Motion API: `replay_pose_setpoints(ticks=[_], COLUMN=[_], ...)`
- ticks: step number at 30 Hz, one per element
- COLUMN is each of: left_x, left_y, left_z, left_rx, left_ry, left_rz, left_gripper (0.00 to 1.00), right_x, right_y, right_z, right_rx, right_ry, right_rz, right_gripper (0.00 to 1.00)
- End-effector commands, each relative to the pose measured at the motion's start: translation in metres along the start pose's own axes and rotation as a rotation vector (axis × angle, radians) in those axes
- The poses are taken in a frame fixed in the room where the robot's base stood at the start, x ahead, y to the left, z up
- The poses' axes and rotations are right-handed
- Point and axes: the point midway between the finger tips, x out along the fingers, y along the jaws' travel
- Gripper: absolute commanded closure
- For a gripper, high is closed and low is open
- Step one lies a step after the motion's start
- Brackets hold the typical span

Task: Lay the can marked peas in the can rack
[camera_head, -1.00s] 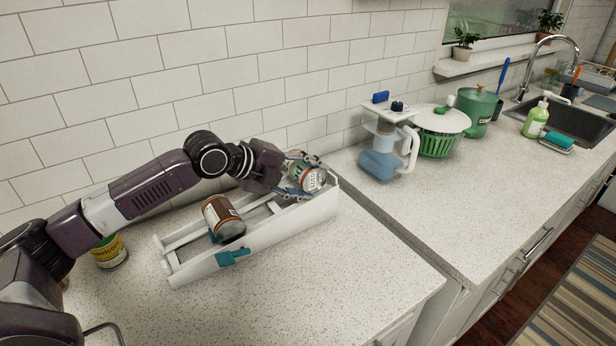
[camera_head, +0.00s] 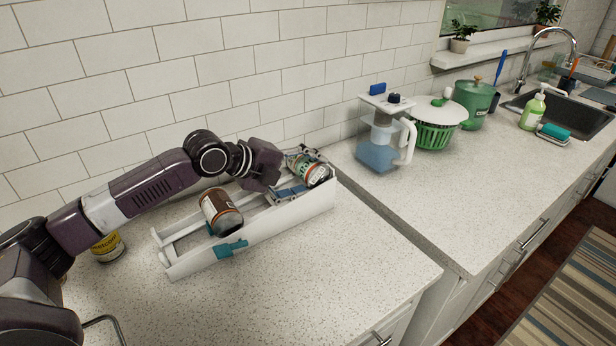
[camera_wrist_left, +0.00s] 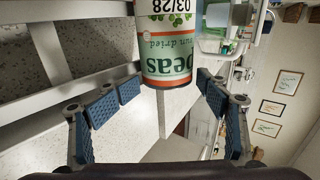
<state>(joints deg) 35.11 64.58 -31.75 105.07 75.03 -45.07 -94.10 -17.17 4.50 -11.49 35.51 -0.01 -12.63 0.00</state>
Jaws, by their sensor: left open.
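The can marked peas (camera_head: 307,171), with a white, green and orange label, lies on its side at the right end of the white can rack (camera_head: 285,219). In the left wrist view the peas can (camera_wrist_left: 167,45) shows its label just beyond my fingertips. My left gripper (camera_head: 290,178) is open beside the can, with blue-padded fingers spread apart. The fingers also show in the wrist view (camera_wrist_left: 169,92), with a gap between the pads and the can. The can's contact with the rack is partly hidden. My right gripper is not in view.
A brown-labelled can (camera_head: 222,213) lies in the left part of the rack, by a teal piece (camera_head: 231,248). A yellow can (camera_head: 107,247) stands on the counter at left. A water pitcher (camera_head: 381,145) stands right of the rack. The front counter is clear.

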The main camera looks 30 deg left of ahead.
Motion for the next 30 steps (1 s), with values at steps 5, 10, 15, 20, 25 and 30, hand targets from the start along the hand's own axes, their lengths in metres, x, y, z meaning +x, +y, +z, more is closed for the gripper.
replay_pose_setpoints(ticks=[5,10,15,20,25,30], left_x=[-0.002,-0.019,-0.047,-0.07,-0.09,-0.106], left_y=[0.001,0.001,0.001,0.001,0.001,0.001], left_z=[0.0,0.001,0.001,0.001,0.001,-0.001], left_rx=[0.0,0.001,0.003,0.002,0.003,0.004], left_ry=[-0.001,-0.004,-0.005,-0.004,-0.004,-0.001], left_rz=[0.003,0.001,0.003,0.002,0.002,0.002], left_gripper=[0.3,0.3,0.3,0.3,0.3,0.3], right_x=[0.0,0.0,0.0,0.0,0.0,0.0], right_y=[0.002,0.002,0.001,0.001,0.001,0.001], right_z=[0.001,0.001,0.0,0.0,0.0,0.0], right_rx=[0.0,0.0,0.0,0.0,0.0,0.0], right_ry=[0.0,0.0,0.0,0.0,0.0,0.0], right_rz=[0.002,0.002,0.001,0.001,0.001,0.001], right_gripper=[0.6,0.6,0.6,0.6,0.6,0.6])
